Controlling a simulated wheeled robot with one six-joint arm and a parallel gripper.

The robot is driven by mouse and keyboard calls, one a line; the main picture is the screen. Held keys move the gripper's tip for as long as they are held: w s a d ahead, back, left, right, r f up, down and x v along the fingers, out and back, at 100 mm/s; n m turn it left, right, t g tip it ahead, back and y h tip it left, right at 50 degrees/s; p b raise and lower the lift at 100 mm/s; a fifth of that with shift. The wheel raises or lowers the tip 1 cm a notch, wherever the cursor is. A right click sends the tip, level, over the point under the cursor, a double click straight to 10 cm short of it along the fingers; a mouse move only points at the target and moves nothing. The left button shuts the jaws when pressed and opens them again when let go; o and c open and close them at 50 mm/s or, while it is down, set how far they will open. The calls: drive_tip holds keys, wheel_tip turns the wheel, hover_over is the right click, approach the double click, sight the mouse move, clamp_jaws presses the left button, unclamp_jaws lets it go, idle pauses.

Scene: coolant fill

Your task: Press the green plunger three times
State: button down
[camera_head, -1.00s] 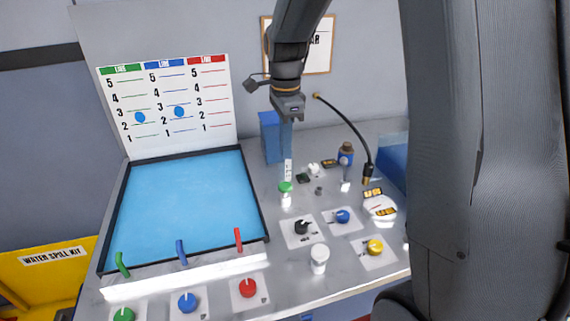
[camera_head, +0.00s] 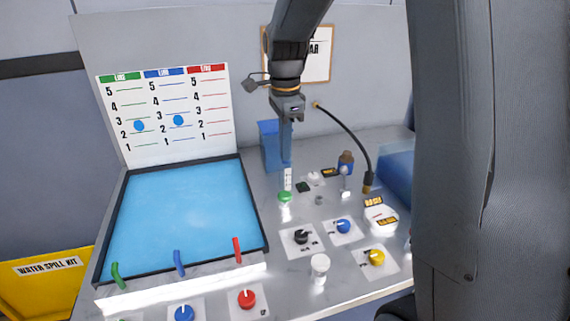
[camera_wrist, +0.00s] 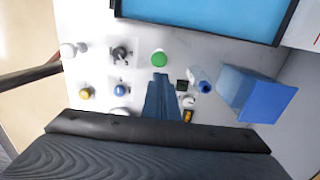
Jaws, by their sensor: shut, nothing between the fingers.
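The green plunger (camera_head: 285,196) stands upright on a white base on the bench, right of the blue basin. My gripper (camera_head: 287,187) is shut and empty, pointing down with its tips just above or at the plunger's green cap. In the wrist view the green cap (camera_wrist: 159,59) lies just beyond the tips of my gripper (camera_wrist: 161,75). I cannot tell whether the tips touch the cap.
Black (camera_head: 301,237), blue (camera_head: 343,226) and yellow (camera_head: 376,257) knobs and a white knob (camera_head: 320,266) stand close by. A blue container (camera_head: 270,147) is behind the plunger. A black hose (camera_head: 351,130) arches at the right. The blue basin (camera_head: 185,215) is at left.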

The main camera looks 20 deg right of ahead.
sight(285, 194)
drive_tip(key=shift+w+b, duration=0.3)
drive_tip(key=shift+b, duration=0.95)
drive_tip(key=shift+s+r+b, duration=0.2)
drive_tip(key=shift+r+b, duration=0.4)
drive_tip(key=shift+b, duration=1.45)
drive_tip(key=shift+s+r+b, duration=0.15)
drive_tip(key=shift+r+b, duration=0.45)
drive_tip(key=shift+b, duration=1.4)
drive_tip(key=shift+f, duration=0.1)
wheel_tip(285, 194, down, 14)
drive_tip(key=shift+r+p, duration=0.1)
drive_tip(key=shift+p, duration=0.95)
